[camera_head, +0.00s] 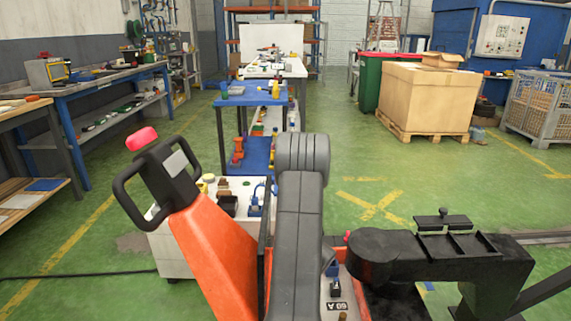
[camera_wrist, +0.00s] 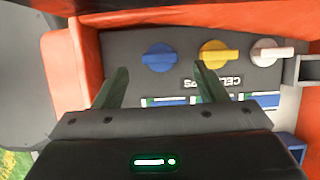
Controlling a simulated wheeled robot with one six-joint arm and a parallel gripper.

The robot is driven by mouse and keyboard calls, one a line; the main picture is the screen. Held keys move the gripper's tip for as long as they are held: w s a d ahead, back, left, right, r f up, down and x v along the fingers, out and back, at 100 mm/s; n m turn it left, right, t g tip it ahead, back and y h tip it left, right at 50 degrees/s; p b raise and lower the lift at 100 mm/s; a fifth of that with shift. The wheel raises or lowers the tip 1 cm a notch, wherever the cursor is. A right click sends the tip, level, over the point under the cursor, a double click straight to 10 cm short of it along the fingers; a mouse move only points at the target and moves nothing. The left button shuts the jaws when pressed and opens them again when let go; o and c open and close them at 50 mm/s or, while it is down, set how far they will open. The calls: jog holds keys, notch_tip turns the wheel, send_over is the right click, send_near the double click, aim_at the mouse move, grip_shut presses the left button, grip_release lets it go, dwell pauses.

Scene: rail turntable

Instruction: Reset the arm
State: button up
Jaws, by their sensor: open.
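In the wrist view my gripper (camera_wrist: 160,72) is open, with its two dark green fingers spread apart and nothing visible between them. Past the fingers lies a grey panel with a blue knob (camera_wrist: 160,57), a yellow knob (camera_wrist: 218,54) and a white knob (camera_wrist: 266,52). The fingers appear apart from the knobs. In the head view my grey arm rises through the lower middle, bent at a thick rounded joint. My gripper cannot be made out there.
An orange body with a black loop handle (camera_head: 128,200) and red knob (camera_head: 141,138) stands left of my arm. A blue table (camera_head: 250,97) is ahead. A large carton (camera_head: 428,100) sits on a pallet at right. Green floor is open between carton and table.

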jog(key=b+x, duration=0.1)
jog(key=x, duration=0.3)
jog(key=shift+a+f+m, duration=0.1)
jog(key=shift+f+m, duration=0.15)
jog(key=shift+m, duration=0.15)
jog(key=m+t, duration=0.1)
jog(key=m, duration=0.2)
jog(key=shift+s+r+b, duration=0.1)
jog(key=shift+s+b, duration=0.05)
jog(key=shift+b, duration=0.2)
jog(key=m+t+b, duration=0.1)
jog(key=m+t, duration=0.1)
jog(key=m, duration=0.2)
jog(key=shift+s+h, duration=0.1)
jog(key=shift+h, duration=0.3)
jog(key=p+v, duration=0.5)
jog(key=v, duration=0.8)
jog(key=shift+r+p, duration=0.3)
jog(key=shift+r, duration=0.15)
jog(key=shift+s, duration=0.1)
